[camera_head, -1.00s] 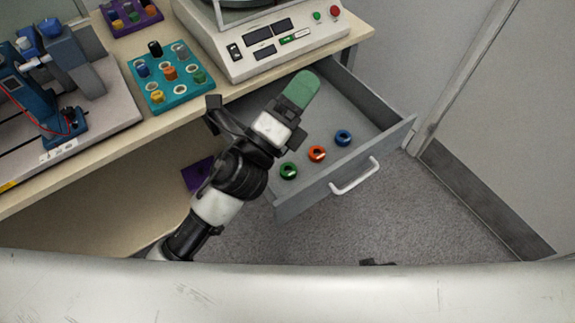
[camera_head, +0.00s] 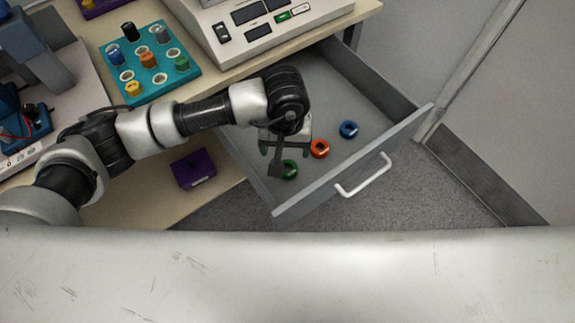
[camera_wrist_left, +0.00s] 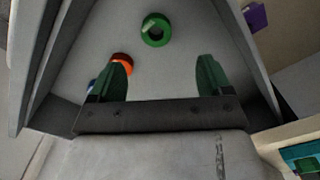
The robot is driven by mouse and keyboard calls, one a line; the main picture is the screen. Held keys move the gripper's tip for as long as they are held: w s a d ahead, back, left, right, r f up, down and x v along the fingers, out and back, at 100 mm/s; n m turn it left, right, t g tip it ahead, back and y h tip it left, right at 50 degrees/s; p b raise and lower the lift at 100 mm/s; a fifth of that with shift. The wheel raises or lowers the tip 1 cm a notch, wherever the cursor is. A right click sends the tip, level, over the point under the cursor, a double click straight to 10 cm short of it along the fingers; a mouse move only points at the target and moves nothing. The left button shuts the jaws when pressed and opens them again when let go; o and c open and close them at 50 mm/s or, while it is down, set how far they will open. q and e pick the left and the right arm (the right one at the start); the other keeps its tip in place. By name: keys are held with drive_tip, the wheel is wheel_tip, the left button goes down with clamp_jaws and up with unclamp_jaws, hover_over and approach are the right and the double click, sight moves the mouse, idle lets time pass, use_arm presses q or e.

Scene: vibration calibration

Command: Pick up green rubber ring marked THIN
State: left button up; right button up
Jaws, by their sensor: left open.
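The green ring (camera_head: 289,169) lies in the open grey drawer (camera_head: 341,176), near its front left corner. My left gripper (camera_head: 273,160) is over the drawer, pointing down, and partly covers the ring in the head view. In the left wrist view the green ring (camera_wrist_left: 156,30) lies flat on the drawer floor, ahead of and between the two green fingertips (camera_wrist_left: 162,75). The fingers are apart with nothing between them. A pale mark shows on the ring, but I cannot read it. My right gripper is not in view.
An orange ring (camera_head: 320,149) and a blue ring (camera_head: 349,129) lie in the drawer beside the green one. The drawer walls stand close around. A teal tray (camera_head: 183,83) with coloured pegs is on the bench. A purple block (camera_head: 194,168) sits on the lower shelf.

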use_arm(q)
hover_over(288, 167)
drive_tip(key=f, duration=0.4)
drive_tip(key=shift+s+a+f, duration=0.25)
drive_tip(key=shift+s+f, duration=0.05)
drive_tip(key=shift+s, duration=0.05)
drive_tip(key=shift+w+d+f, duration=0.15)
drive_tip(key=shift+f, duration=1.2)
drive_tip(key=shift+w+d+f, duration=0.1)
drive_tip(key=shift+w+f, duration=0.05)
drive_tip(key=shift+f, duration=1.15)
drive_tip(key=c, duration=1)
